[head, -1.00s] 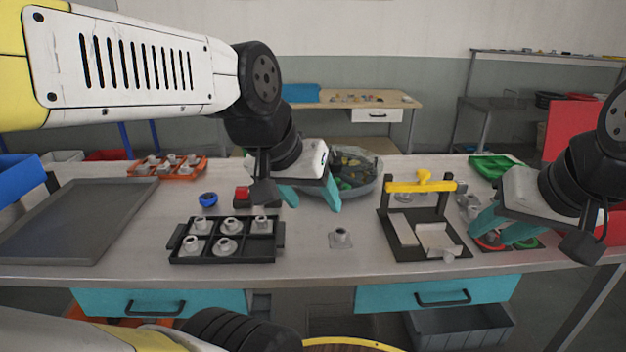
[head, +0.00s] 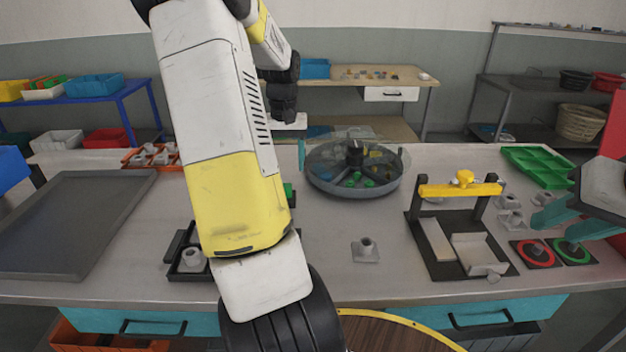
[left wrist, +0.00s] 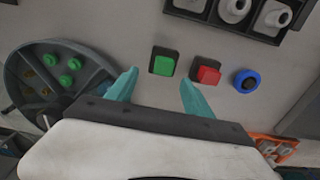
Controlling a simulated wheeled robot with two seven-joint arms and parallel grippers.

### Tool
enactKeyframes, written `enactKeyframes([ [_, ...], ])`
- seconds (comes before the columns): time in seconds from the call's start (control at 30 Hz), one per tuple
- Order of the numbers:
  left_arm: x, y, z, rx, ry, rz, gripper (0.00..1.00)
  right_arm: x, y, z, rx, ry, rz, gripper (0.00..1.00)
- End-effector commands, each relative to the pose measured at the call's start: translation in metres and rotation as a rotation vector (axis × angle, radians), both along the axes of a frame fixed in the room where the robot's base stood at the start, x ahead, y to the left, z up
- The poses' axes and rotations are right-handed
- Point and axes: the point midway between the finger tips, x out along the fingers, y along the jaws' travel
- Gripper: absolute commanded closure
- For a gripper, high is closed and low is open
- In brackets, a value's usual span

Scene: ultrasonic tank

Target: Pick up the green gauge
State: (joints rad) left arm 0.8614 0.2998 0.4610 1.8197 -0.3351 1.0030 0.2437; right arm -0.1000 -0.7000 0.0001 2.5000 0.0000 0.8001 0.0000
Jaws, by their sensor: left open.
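The green gauge, a green ring (head: 573,252) on a dark square pad, lies at the table's right end in the head view. A red ring gauge (head: 536,251) lies on its own pad just left of it. My right gripper (head: 553,226) has its teal fingers apart just above and behind the gauges, with nothing seen between them. My left gripper is mostly behind my arm in the head view. In the left wrist view my left gripper (left wrist: 158,93) is open and empty, with a green button (left wrist: 163,62) beyond its fingertips.
A yellow-topped fixture (head: 458,190) stands left of the gauges, with a green tray (head: 540,166) behind them. Loose grey parts (head: 510,220) lie close by. A round divided tank (head: 352,190) stands mid-table. A red button (left wrist: 207,73) sits beside the green one.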

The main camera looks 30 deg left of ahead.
Motion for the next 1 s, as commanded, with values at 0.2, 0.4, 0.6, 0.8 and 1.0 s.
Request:
enactKeyframes([
  [0.2,0.000,0.006,-0.023,-0.009,0.008,0.013,0.40,0.000,0.000,0.000,0.000,0.000,0.000,0.64],
  [0.4,0.000,0.008,-0.048,-0.009,0.009,0.011,0.40,0.000,0.000,0.000,0.000,0.000,0.000,0.64],
  [0.6,0.001,0.009,-0.076,-0.008,0.007,0.011,0.40,0.000,0.000,0.000,0.000,0.000,0.000,0.64],
  [0.8,0.001,0.010,-0.083,-0.006,0.005,0.011,0.40,0.000,0.000,0.000,0.000,0.000,0.000,0.64],
  [1.0,0.001,0.010,-0.082,-0.006,0.005,0.011,0.56,0.000,0.000,0.000,0.000,0.000,0.000,0.64],
])
